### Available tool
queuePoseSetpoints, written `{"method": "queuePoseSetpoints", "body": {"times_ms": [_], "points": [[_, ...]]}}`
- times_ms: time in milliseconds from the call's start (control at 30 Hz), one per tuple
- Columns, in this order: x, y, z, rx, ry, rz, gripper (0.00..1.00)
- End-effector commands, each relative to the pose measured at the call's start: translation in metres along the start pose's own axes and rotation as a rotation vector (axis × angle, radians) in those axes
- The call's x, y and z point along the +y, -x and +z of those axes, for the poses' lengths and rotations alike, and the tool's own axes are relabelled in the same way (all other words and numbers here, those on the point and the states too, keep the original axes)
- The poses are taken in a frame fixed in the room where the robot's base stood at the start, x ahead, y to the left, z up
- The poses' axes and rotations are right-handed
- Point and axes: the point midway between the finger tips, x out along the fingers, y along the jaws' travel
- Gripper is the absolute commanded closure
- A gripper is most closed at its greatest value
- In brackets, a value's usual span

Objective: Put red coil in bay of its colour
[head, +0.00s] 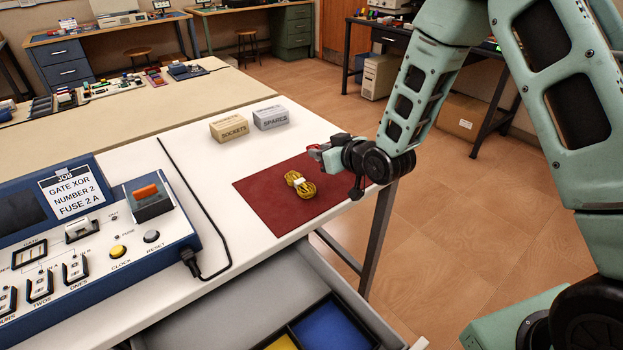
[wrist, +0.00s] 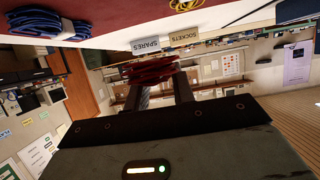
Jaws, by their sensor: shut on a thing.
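My gripper (head: 326,150) is above the far right part of the red mat (head: 262,197). Its fingers are shut on the red coil (wrist: 150,70), which shows between the fingertips in the wrist view. In the head view only a small red bit of it (head: 314,149) shows, the rest hidden by my gripper. The open drawer (head: 225,318) at the table's front has a blue bay (head: 333,330) and a yellow bay (head: 282,343), partly cut off by the lower edge. No red bay is in view.
A yellow coil (head: 300,184) lies on the mat. A blue coil (wrist: 45,24) shows in the wrist view. Boxes marked sockets (head: 235,122) and spares (head: 270,117) stand behind the mat. A blue console (head: 95,245) and its black cable (head: 212,225) take up the left.

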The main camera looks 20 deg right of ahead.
Motion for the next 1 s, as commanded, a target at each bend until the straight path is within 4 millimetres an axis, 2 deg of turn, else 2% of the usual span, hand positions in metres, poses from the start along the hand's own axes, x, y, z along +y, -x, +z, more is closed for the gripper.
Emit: {"method": "queuePoseSetpoints", "body": {"times_ms": [100,333,533,1000], "points": [[-0.001,-0.008,0.019,-0.003,-0.002,-0.001,0.97],[0.000,-0.015,0.037,-0.001,-0.001,0.000,0.97],[0.000,-0.026,0.063,-0.001,-0.001,0.000,0.97],[0.000,-0.030,0.072,0.001,0.000,0.000,0.97]]}}
